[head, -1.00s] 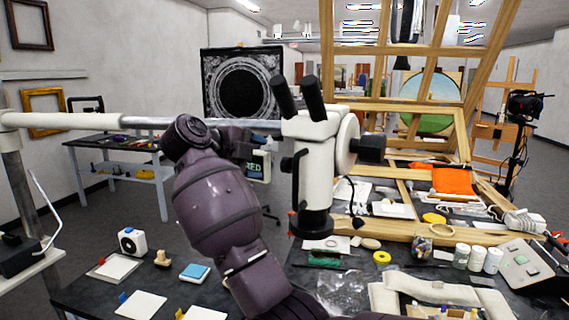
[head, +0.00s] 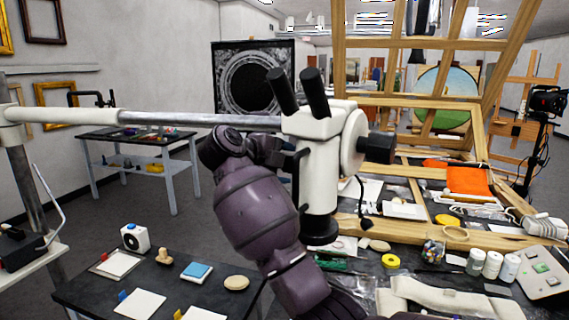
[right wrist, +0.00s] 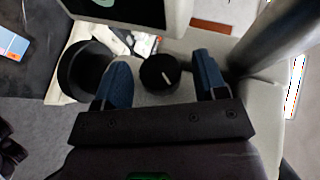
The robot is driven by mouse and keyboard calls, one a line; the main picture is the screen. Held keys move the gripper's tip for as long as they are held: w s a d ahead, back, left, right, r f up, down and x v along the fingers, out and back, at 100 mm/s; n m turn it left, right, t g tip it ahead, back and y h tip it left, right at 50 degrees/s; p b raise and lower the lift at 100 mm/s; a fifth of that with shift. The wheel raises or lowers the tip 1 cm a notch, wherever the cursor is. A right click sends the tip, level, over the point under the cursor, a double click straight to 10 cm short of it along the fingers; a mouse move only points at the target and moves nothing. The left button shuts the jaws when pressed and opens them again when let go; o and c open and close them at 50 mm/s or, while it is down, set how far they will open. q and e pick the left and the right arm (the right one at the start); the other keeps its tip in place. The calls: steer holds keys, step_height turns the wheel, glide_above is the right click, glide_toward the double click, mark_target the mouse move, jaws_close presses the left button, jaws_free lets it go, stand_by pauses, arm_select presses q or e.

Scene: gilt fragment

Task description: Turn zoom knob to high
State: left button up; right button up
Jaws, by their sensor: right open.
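The white microscope (head: 319,165) with two black eyepieces hangs on a horizontal boom in the head view. In the right wrist view a round black knob (right wrist: 158,72) with a white pointer mark sits on the pale microscope body (right wrist: 178,102). My right gripper (right wrist: 163,82) is open, its blue fingertips to the left and right of the knob, with gaps visible on both sides. I cannot tell whether the fingertips reach down around it. In the head view my right arm reaches up to the microscope's left side; the fingertips are mostly hidden there. My left gripper is not in view.
The boom (head: 200,119) runs left from the microscope, just above my right arm. A larger black knob (head: 378,147) sticks out on the microscope's right. A wooden frame stands behind.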

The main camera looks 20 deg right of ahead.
steer(key=shift+c, duration=0.4)
steer(key=c, duration=0.8)
